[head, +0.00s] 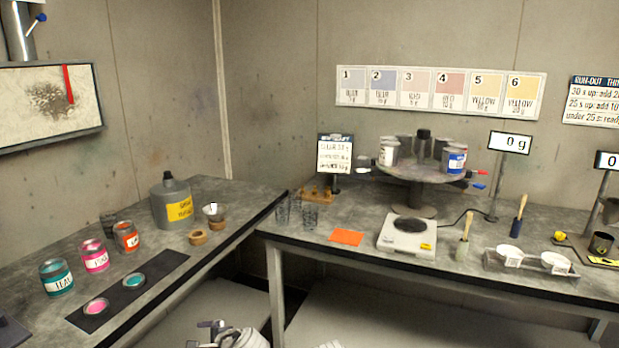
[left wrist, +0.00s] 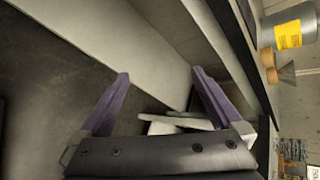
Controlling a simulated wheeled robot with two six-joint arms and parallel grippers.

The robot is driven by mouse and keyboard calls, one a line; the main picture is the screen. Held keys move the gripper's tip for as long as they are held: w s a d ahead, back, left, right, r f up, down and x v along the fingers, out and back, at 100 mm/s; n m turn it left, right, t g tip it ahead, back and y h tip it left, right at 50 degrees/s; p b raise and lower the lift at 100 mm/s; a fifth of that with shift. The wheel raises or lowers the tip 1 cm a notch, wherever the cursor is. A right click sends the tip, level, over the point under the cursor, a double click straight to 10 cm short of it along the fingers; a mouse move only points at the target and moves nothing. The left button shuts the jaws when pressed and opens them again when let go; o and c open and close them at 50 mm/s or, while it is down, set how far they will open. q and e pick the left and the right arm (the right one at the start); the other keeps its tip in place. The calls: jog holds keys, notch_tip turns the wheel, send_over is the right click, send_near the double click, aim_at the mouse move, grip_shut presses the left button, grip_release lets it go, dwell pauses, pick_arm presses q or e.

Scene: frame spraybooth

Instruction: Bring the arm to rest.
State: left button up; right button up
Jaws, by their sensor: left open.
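My left gripper (left wrist: 160,76) shows in the left wrist view with its two purple fingers spread wide and nothing between them. It hangs over the floor space beside the workbench edge and touches nothing that I can see. In the head view a part of my own arm, white and grey, shows at the bottom edge, in front of the gap below the benches. My right gripper is not in view.
The left bench (head: 165,300) carries paint cans and a grey jug (head: 172,208). The right bench (head: 375,270) carries a scale (head: 407,236), a round can stand (head: 413,170) and white cups. An orange sheet (head: 346,237) lies near its front edge. Open floor lies below.

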pick_arm(q)
jog(key=s+d+f+n+g+h, duration=0.3)
jog(key=s+d+f+n+h, duration=0.15)
jog(key=s+d, duration=0.4)
jog(key=s+d+f+n+g+h, duration=0.3)
jog(key=s+d+f+n+g, duration=0.15)
jog(key=d, duration=0.65)
notch_tip(320, 180, up, 13)
jog(key=s+p, duration=0.1)
jog(key=p, duration=1.2)
jog(key=shift+r+n+t, duration=0.2)
jog(key=shift+n+t, duration=0.1)
jog(key=shift+t, duration=0.15)
